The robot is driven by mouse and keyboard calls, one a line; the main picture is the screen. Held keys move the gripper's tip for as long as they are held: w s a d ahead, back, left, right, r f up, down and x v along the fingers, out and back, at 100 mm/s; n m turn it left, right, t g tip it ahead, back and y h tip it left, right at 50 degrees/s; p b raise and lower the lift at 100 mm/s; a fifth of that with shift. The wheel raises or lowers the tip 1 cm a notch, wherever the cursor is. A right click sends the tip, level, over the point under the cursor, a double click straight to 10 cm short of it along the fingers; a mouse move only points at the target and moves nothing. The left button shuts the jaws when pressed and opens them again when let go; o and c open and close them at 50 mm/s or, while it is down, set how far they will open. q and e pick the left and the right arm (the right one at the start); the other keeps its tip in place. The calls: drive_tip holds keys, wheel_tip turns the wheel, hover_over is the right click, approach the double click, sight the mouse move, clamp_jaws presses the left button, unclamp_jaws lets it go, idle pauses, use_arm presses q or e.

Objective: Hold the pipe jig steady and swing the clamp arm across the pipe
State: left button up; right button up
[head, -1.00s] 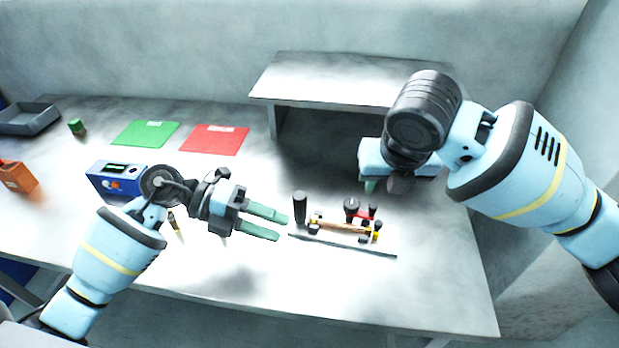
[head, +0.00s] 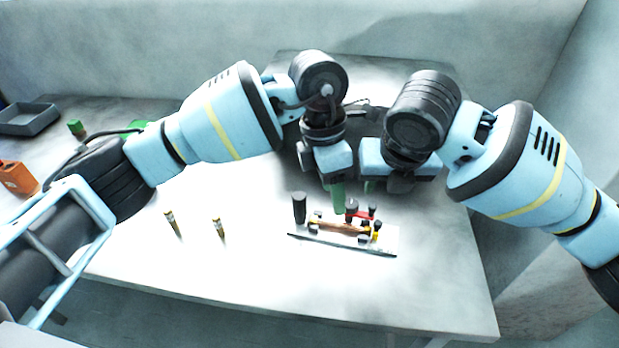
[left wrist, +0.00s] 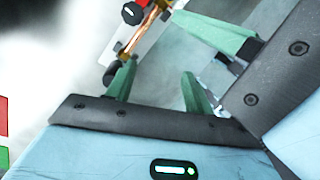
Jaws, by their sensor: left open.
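The pipe jig (head: 387,244) is a pale plate near the table's front edge, with a copper pipe (head: 338,228) lying across black supports. A red clamp arm (head: 361,212) with a black knob (head: 351,206) is at its back right. A black upright handle (head: 299,208) stands at its left end. My left gripper (head: 338,198) is open just behind the jig, pointing down; its two green fingers (left wrist: 160,80) show empty in the left wrist view, near the pipe (left wrist: 142,38). My right gripper (head: 369,187) hangs close beside it, mostly hidden by its wrist; one finger shows in the left wrist view (left wrist: 215,35).
Two small brass-coloured pegs (head: 218,228) stand on the bare table left of the jig. A raised grey shelf (head: 385,64) is behind my arms. A grey tray (head: 28,118), a green block (head: 76,127) and an orange holder (head: 18,178) are at far left.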

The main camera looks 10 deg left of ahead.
use_arm(q)
drive_tip(key=w+a+r+m+t+y, duration=0.2)
drive_tip(key=w+a+r+t+y, duration=0.1)
drive_tip(key=w+a+r+y, duration=0.25)
drive_tip(key=m+g+y, duration=0.1)
drive_tip(key=g, duration=0.2)
hover_over(300, 195)
drive_tip(key=d, duration=0.2)
drive_tip(key=f, duration=0.7)
drive_tip(key=shift+w+a+f, duration=0.1)
drive_tip(key=shift+w+f, duration=0.05)
drive_tip(key=shift+w, duration=0.1)
drive_tip(key=shift+s+f, duration=0.2)
drive_tip(key=shift+f, duration=0.3)
drive_tip(key=shift+x, duration=3.85)
drive_tip(key=shift+c, duration=0.4)
drive_tip(key=shift+c, duration=0.2)
clamp_jaws()
